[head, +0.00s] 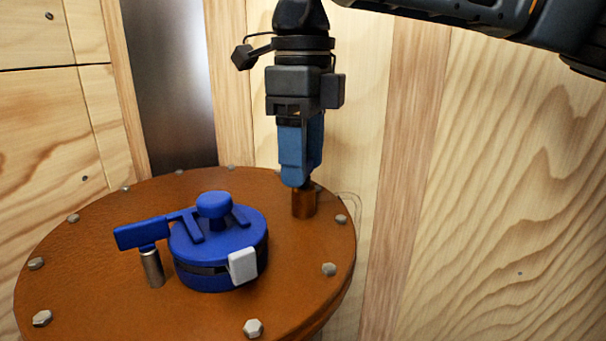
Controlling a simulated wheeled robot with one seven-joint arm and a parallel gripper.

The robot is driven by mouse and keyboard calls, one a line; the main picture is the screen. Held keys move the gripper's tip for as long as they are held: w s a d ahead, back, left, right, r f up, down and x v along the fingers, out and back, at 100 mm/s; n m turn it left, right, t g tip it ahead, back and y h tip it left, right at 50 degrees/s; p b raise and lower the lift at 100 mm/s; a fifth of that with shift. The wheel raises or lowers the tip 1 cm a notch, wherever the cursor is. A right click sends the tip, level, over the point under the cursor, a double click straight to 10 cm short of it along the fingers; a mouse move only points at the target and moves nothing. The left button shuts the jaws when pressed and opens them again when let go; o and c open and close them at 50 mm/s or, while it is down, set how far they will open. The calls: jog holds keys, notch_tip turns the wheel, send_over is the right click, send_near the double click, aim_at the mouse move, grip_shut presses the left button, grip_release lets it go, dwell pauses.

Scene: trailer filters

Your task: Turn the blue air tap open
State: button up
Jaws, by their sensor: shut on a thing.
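A bright blue lever handle (141,233), which looks like the air tap, sits on a short silver stem (152,268) at the left of a round brown lid. The handle lies roughly level. My gripper (300,181), with blue-grey fingers, points straight down at the right back of the lid. It is shut on the top of a short brown post (304,204), well apart from the blue handle. The fingers hide the very top of the post.
A round blue cap (216,253) with a knob and pale clip stands between the handle and my gripper. Hex bolts ring the brown lid (90,274). Wooden walls (510,200) stand close behind and right, with a metal strip (170,90) at the back.

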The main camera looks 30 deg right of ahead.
jog(key=n+b, duration=0.2)
jog(key=n, duration=0.3)
jog(key=shift+n+b, duration=0.3)
jog(key=shift+b, duration=0.05)
jog(key=n+b, duration=0.1)
jog(key=n, duration=0.4)
jog(key=shift+n, duration=0.3)
jog(key=o, duration=1)
jog(key=shift+o, duration=0.2)
jog(key=shift+r, duration=0.1)
notch_tip(320, 180, up, 8)
jog(key=shift+f, duration=0.15)
jog(key=shift+s, duration=0.1)
